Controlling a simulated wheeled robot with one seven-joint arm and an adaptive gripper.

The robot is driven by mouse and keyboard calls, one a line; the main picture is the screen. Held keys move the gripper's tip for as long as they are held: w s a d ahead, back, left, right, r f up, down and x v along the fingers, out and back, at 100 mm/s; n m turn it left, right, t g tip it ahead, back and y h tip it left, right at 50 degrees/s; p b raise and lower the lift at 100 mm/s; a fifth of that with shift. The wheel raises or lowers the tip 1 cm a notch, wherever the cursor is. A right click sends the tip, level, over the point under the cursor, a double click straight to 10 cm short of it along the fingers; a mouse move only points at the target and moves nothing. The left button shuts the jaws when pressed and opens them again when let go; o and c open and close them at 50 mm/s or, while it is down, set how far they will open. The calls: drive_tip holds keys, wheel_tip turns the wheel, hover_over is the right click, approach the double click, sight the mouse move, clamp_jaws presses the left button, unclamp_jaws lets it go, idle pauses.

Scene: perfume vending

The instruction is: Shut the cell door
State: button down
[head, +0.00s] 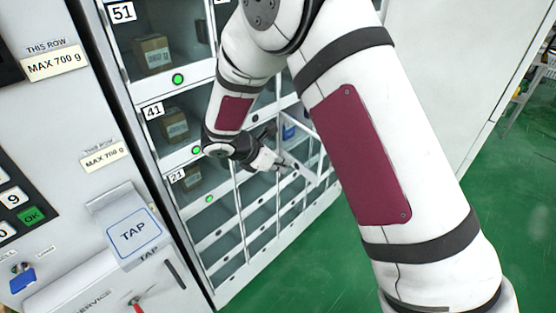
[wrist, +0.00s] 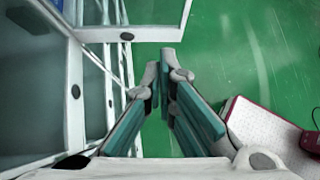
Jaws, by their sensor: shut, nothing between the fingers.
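The open cell door (head: 316,150) is a clear pane in a white frame, swung out from the cell bank in the head view. It also shows at the top of the wrist view as a white frame (wrist: 150,34), standing out from the bank. My gripper (head: 284,166) is beside the door's lower part in the head view, partly behind my own arm. In the wrist view my gripper (wrist: 166,56) is shut and empty, its tips just below the frame's lower edge. I cannot tell whether they touch it.
The cell bank (head: 222,245) has several closed doors and boxes behind glass. A control panel with a TAP reader (head: 133,238) stands at the left. Green floor (wrist: 240,50) is open at the right. A white and red object (wrist: 265,130) lies at lower right in the wrist view.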

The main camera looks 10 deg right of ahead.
sight(310, 166)
drive_tip(key=shift+w+d+f+p, duration=0.25)
drive_tip(key=shift+w+d+f, duration=0.4)
drive_tip(key=shift+d, duration=0.5)
drive_tip(key=shift+w+d+f+p, duration=0.25)
drive_tip(key=shift+w+d+f, duration=0.35)
drive_tip(key=shift+d, duration=0.6)
drive_tip(key=shift+w+d+f+p, duration=0.25)
drive_tip(key=shift+w+d+f, duration=0.35)
drive_tip(key=shift+d, duration=0.55)
drive_tip(key=shift+d+f, duration=0.1)
drive_tip(key=shift+d, duration=0.05)
